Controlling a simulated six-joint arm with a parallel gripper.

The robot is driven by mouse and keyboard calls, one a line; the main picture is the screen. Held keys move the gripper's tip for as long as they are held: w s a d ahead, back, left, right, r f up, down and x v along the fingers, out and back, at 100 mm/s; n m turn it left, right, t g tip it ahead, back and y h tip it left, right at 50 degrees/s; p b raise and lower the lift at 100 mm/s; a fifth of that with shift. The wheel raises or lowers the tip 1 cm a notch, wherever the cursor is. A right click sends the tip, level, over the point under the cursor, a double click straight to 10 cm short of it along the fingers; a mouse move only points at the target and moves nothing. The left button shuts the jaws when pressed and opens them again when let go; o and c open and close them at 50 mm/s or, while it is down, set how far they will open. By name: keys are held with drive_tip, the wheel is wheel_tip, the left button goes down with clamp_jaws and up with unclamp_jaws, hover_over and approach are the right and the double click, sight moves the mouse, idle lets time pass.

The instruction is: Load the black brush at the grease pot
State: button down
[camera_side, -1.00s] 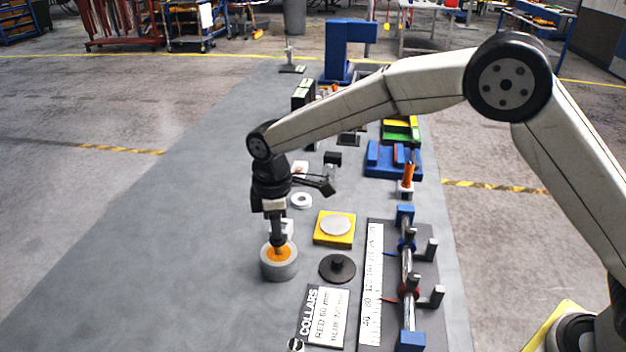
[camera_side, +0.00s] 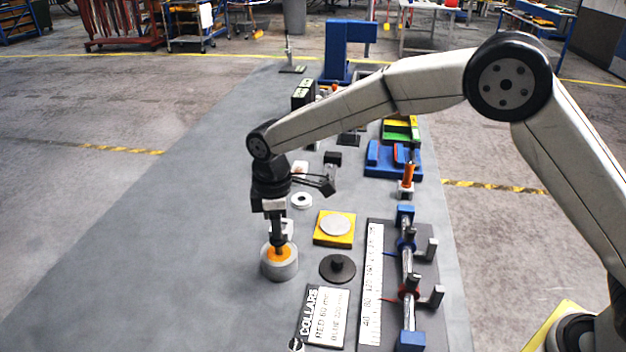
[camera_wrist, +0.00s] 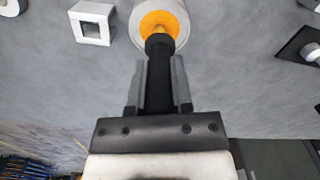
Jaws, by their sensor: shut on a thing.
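My gripper (camera_side: 276,214) is shut on the black brush (camera_side: 278,240), which hangs upright below it. The grease pot (camera_side: 280,267) is a grey round pot with orange grease on top, standing on the grey mat. The brush's lower end is at the orange grease, and its tip is hidden there. In the wrist view, the black brush (camera_wrist: 160,75) lies between the two grey fingers (camera_wrist: 159,85), and its far end meets the orange grease in the pot (camera_wrist: 178,28).
A yellow plate with a grey disc (camera_side: 334,228) and a black round lidlike piece (camera_side: 338,268) lie to the right of the pot. Further right is a rail with blue ends and collars (camera_side: 408,280). A white square frame (camera_wrist: 92,22) is near the pot. The mat to the left is clear.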

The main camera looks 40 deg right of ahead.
drive_tip(key=shift+r, duration=3.45)
drive_tip(key=s+d+f+m, duration=0.2)
drive_tip(key=d+m, duration=0.4)
drive_tip(key=d, duration=0.5)
drive_tip(key=s+d+f+m, duration=0.2)
drive_tip(key=s+d+m, duration=0.2)
drive_tip(key=d, duration=0.7)
drive_tip(key=m, duration=0.2)
drive_tip(key=shift+d+f+m, duration=0.2)
drive_tip(key=shift+f+m, duration=0.05)
drive_tip(key=shift+m, duration=0.05)
